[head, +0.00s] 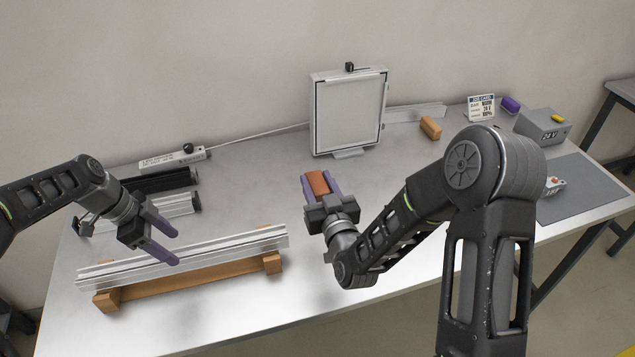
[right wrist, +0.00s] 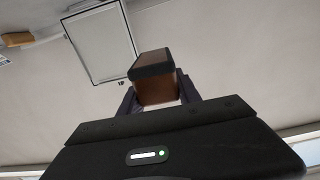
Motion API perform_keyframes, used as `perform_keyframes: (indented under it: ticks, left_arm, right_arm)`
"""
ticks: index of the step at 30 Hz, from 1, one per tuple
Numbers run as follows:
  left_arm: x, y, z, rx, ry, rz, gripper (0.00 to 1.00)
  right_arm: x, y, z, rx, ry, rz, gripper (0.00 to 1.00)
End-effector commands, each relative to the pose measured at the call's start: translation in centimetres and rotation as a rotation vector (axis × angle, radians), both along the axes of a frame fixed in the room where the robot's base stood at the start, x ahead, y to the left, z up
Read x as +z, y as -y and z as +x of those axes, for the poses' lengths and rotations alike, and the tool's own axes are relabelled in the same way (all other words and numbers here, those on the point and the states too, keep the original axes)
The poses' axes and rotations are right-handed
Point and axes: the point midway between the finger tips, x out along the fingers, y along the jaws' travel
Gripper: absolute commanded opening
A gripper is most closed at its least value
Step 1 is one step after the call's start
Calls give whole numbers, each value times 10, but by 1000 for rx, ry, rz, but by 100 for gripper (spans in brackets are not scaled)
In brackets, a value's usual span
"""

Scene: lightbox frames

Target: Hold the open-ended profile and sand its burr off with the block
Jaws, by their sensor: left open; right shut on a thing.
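A long silver profile (head: 230,246) lies on a wooden cradle (head: 190,284) at the front left of the table. Its ends show no caps; I cannot make out a burr. My left gripper (head: 174,248) is open, its purple fingers over the left half of this profile; I cannot tell whether they touch it. My right gripper (head: 320,180) is shut on a brown sanding block (head: 319,184), held above the table to the right of the profile. In the right wrist view the block (right wrist: 155,90) has a dark face and sits between the purple fingers.
Behind the left gripper lie a capped silver profile (head: 173,205) and a black profile (head: 160,180). A framed panel (head: 349,112) stands at the back. A wooden block (head: 430,127), a 24 V box (head: 541,126) and a grey mat (head: 592,190) are at right. The table middle is clear.

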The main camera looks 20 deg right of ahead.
Motion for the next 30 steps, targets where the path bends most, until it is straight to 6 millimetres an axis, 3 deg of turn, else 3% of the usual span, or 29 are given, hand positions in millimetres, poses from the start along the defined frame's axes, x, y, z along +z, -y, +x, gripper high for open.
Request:
perform_keyframes:
  ticks: [6,13,25,30]
  left_arm:
    - [-26,11,-1,-2,-2,0,62]
    - [-43,18,0,-1,-1,0,62]
    - [-47,20,0,0,0,0,62]
    - [-47,20,0,0,0,0,50]
  right_arm:
    - [0,0,0,0,1,0,0]
    - [0,0,0,0,1,0,0]
    - [0,0,0,0,1,0,0]
    - [0,0,0,0,1,0,0]
